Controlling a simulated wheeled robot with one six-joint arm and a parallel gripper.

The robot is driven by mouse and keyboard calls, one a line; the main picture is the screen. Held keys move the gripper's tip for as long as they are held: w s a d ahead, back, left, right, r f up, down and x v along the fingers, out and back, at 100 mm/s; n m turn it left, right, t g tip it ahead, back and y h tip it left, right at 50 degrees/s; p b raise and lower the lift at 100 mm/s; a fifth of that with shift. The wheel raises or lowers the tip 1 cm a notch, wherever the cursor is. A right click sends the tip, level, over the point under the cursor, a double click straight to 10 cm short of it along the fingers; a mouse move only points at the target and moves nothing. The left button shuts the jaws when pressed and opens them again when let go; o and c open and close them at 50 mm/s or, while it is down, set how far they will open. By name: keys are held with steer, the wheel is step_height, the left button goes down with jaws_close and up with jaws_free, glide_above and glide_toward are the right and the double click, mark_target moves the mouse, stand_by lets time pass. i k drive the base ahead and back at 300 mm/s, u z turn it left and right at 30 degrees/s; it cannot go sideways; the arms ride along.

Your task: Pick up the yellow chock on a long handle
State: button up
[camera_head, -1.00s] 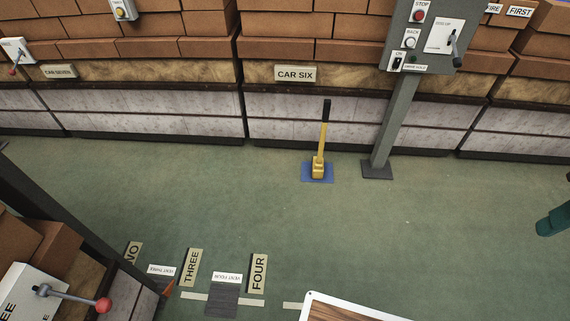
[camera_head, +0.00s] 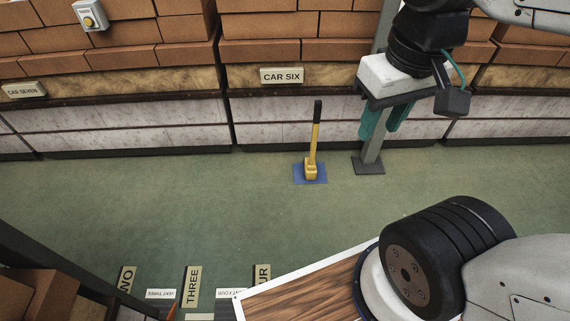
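The yellow chock (camera_head: 311,170) stands on a blue patch (camera_head: 299,177) on the green floor, in front of the CAR SIX stack. Its long handle (camera_head: 316,135) rises nearly upright, yellow below with a black grip on top. My gripper (camera_head: 384,131) hangs to the right of the handle, in front of the grey post, with its two teal fingers pointing down. The fingers are apart with a gap between them, and nothing shows in the gap. The gripper is apart from the chock.
The grey post (camera_head: 371,150) stands on a dark foot just right of the chock. Brick-laden cars (camera_head: 300,120) line the back. Floor signs such as THREE (camera_head: 192,287) lie at the lower left. Green floor (camera_head: 200,200) left of the chock is clear.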

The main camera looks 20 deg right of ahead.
mark_target(313, 141)
steer(key=i, duration=0.7)
steer(key=z, duration=0.75)
steer(key=i, duration=0.5)
steer(key=z, duration=0.4)
